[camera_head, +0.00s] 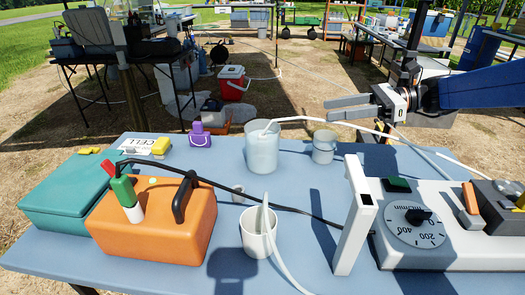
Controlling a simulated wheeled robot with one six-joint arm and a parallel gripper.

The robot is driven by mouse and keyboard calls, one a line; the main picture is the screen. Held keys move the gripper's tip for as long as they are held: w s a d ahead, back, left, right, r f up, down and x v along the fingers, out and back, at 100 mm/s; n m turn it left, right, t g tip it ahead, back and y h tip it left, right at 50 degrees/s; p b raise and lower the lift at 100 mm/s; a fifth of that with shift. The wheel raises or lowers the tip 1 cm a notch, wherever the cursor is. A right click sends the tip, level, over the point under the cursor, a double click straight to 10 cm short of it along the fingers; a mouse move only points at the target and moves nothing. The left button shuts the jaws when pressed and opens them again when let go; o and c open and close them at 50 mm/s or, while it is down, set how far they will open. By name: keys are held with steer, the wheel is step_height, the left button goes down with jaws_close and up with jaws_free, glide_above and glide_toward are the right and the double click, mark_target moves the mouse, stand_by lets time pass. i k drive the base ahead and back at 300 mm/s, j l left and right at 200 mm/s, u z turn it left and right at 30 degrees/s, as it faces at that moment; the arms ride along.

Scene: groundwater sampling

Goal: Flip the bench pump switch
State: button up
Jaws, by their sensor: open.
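The bench pump (450,225) is a pale box at the right of the blue table, cut off by the picture's right edge. Its face has a round dial (417,222) marked mL/min with a black knob. A dark green rectangular part (397,185) sits on top above the dial, and an orange lever-like part (470,198) stands at the dark pump head. I cannot tell for sure which part is the switch. My gripper (328,109) is open and empty, with its fingers pointing left. It appears above the table's far side, behind and left of the pump, apart from it.
A white upright post (354,218) stands just left of the pump. Tubing runs among a large clear beaker (262,150), a smaller cup (324,147) and a white beaker (259,232). An orange case (155,228) and a teal case (68,195) fill the left.

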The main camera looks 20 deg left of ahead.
mark_target(395, 182)
steer(key=k+l, duration=0.8)
steer(key=l, duration=0.1)
